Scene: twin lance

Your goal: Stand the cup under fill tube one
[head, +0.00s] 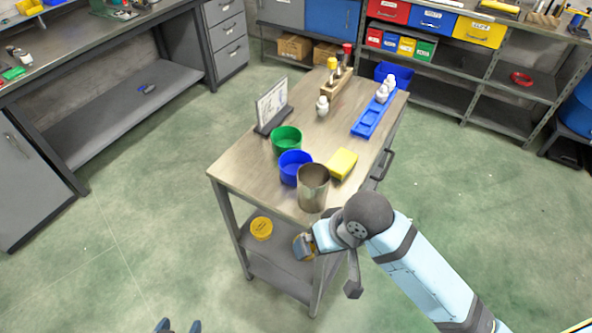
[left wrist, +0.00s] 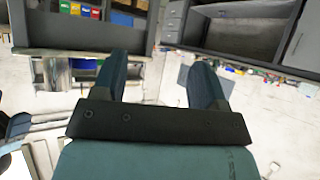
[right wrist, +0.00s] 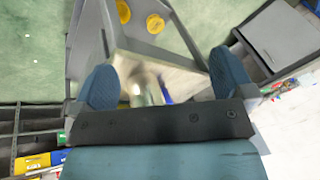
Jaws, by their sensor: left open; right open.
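A metal cup (head: 313,190) stands upright at the near corner of the cart top (head: 235,170). A blue cup (head: 295,168) and a green cup (head: 286,141) stand behind it. A wooden rack (head: 336,82) at the far end holds yellow-topped and red-topped pieces; I cannot tell which thing is fill tube one. My left gripper (head: 178,326) is open and empty, low at the bottom edge, away from the cart; its fingers also show in the left wrist view (left wrist: 160,80). My right gripper (right wrist: 165,78) is open, near the cart's near end, with the cart beyond its fingers.
A yellow block (head: 343,163), a blue tray (head: 370,118) with white bottles, another white bottle (head: 322,106) and a standing sign (head: 271,106) share the cart top. A yellow tin (head: 261,228) sits on the lower shelf. Floor left of the cart is clear.

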